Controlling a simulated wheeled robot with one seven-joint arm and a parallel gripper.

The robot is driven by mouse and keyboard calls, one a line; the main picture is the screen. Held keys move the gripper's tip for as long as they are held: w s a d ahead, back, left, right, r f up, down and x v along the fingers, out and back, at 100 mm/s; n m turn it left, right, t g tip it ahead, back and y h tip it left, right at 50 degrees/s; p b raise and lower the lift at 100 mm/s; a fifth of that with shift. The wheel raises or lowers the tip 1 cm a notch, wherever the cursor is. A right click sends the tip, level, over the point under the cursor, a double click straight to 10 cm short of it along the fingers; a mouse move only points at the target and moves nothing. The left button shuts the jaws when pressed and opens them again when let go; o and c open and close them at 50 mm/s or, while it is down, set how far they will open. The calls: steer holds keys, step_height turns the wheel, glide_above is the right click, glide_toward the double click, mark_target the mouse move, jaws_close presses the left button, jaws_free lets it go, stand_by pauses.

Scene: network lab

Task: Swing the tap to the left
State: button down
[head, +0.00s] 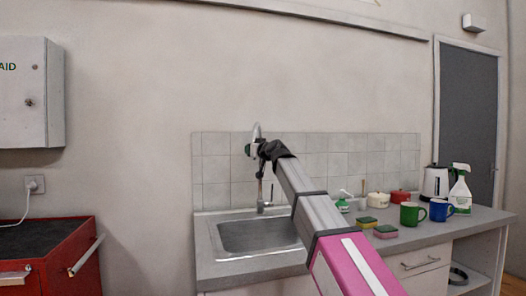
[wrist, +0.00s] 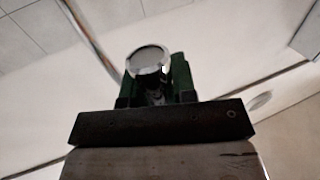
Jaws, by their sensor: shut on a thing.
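The tap (head: 261,189) is a chrome mixer with a tall curved spout, standing behind the sink (head: 260,236) in the head view. My gripper (head: 252,149) is at the upper part of the spout, with my arm reaching up to it from the lower right. In the wrist view my gripper (wrist: 154,84) has its dark green fingers closed around the round, pale end of the tap's spout (wrist: 149,57). A thin chrome tube (wrist: 90,38) of the tap runs up to the left there. My wrist hides part of the spout in the head view.
Sponges (head: 385,231), a green mug (head: 412,214), a blue mug (head: 440,209), a spray bottle (head: 461,188) and a kettle (head: 436,182) stand on the counter right of the sink. A red cabinet (head: 60,262) is at left. The space above the basin is free except for my arm.

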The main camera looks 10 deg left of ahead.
steer(key=w+a, duration=0.1)
steer(key=a, duration=0.6)
steer(key=shift+w+a, duration=0.3)
steer(key=shift+a, duration=0.05)
steer(key=shift+r, duration=0.1)
steer(key=c, duration=1)
jaws_free()
steer(key=shift+w+d, duration=0.1)
steer(key=shift+o, duration=0.2)
steer(key=shift+s, duration=0.2)
steer(key=v, duration=1)
steer(key=shift+s+d, duration=0.15)
steer(key=shift+d, duration=0.1)
